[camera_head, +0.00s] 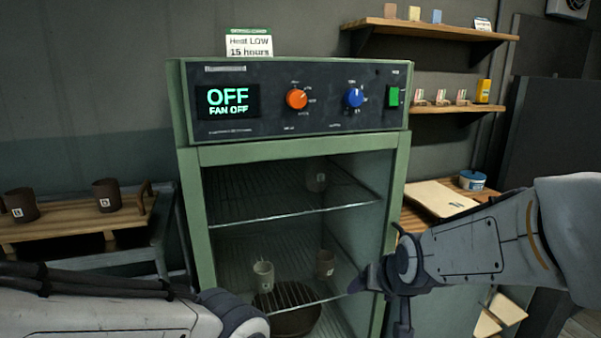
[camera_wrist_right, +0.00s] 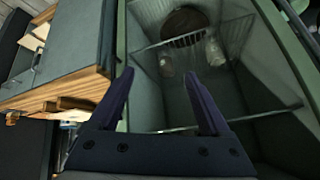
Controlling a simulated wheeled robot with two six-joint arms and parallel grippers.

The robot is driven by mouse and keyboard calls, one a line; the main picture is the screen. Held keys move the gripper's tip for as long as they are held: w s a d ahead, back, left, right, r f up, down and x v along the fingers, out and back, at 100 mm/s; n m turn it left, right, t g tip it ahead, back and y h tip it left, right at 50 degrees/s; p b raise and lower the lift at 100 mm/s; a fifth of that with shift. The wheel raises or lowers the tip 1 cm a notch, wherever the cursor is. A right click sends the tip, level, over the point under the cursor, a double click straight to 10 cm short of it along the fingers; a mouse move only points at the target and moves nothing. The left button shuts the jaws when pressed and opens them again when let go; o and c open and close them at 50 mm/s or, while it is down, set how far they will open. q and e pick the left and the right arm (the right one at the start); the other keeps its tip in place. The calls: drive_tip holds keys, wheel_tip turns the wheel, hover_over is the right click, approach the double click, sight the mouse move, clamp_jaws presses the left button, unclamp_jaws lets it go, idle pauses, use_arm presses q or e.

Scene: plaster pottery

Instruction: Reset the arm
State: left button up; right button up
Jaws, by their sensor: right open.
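My right arm (camera_head: 470,250) comes in from the right in the head view. Its gripper (camera_head: 362,282) is at the front right of the green cabinet, by the lower shelf edge. In the right wrist view its two dark fingers (camera_wrist_right: 163,90) are spread with nothing between them. They point toward the cabinet interior. My left arm (camera_head: 110,312) lies across the lower left of the head view, and its fingers do not show.
The green cabinet (camera_head: 190,160) is open in front; its display (camera_head: 228,101) reads OFF, FAN OFF. Inside are a pale cup (camera_head: 263,275), a brown cup (camera_head: 326,263) and a dark round dish (camera_head: 290,318). Brown mugs (camera_head: 107,194) stand on a bench at left.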

drive_tip(key=s+d+f+n+g+h, duration=0.15)
drive_tip(key=s+d+f+g, duration=0.3)
drive_tip(key=s+f, duration=0.6)
drive_tip(key=s+a+r+n+g+p, duration=0.1)
drive_tip(key=s+a+r+n, duration=0.3)
drive_tip(key=s+a, duration=0.3)
drive_tip(key=s+a+r+n+g+y+p, duration=0.1)
drive_tip(key=s+a+r+n+g, duration=0.1)
drive_tip(key=s+a, duration=0.4)
wheel_tip(320, 180, up, 3)
drive_tip(key=shift+s+a+f+n, duration=0.15)
drive_tip(key=shift+s+a+n, duration=0.25)
drive_tip(key=shift+n, duration=0.45)
